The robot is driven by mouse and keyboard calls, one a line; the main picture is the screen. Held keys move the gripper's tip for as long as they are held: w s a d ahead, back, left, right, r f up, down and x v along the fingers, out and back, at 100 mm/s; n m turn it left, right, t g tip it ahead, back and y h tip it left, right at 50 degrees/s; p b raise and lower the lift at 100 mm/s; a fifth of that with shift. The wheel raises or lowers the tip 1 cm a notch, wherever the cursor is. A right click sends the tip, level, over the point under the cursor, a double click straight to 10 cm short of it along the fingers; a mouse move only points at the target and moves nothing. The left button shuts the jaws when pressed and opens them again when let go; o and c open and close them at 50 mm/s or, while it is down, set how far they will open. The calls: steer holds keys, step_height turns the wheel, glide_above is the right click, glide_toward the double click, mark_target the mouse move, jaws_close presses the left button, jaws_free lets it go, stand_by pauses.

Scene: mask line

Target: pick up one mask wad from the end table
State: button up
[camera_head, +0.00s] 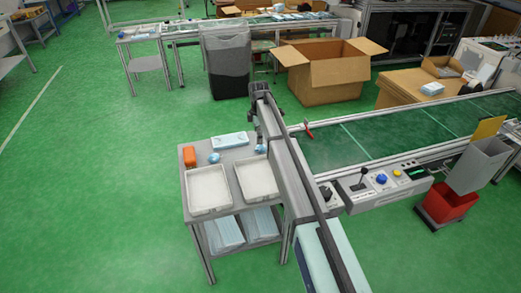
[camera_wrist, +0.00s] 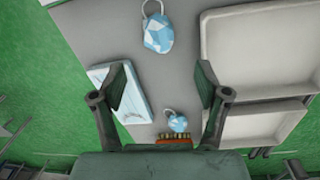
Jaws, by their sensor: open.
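The grey end table (camera_head: 222,213) carries two small crumpled light-blue mask wads. In the wrist view the larger wad (camera_wrist: 158,32) is at the top and the smaller wad (camera_wrist: 177,122) lower down, seen between my fingers. Each has a thin loop beside it. My gripper (camera_wrist: 164,82) is open and empty above the table. In the head view my gripper (camera_head: 258,131) is at the table's back right, close to the right wad.
A flat blue-white pack (camera_head: 230,141) lies at the table's back, beneath one finger in the wrist view. Two white trays (camera_head: 208,208) fill the front. The green conveyor (camera_head: 345,143) runs along the right.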

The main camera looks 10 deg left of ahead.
mark_target(259, 146)
steer(key=shift+w+f, duration=0.2)
steer(key=shift+f, duration=1.85)
steer(key=shift+w+f, duration=0.2)
steer(key=shift+f, duration=1.85)
steer(key=c, duration=0.8)
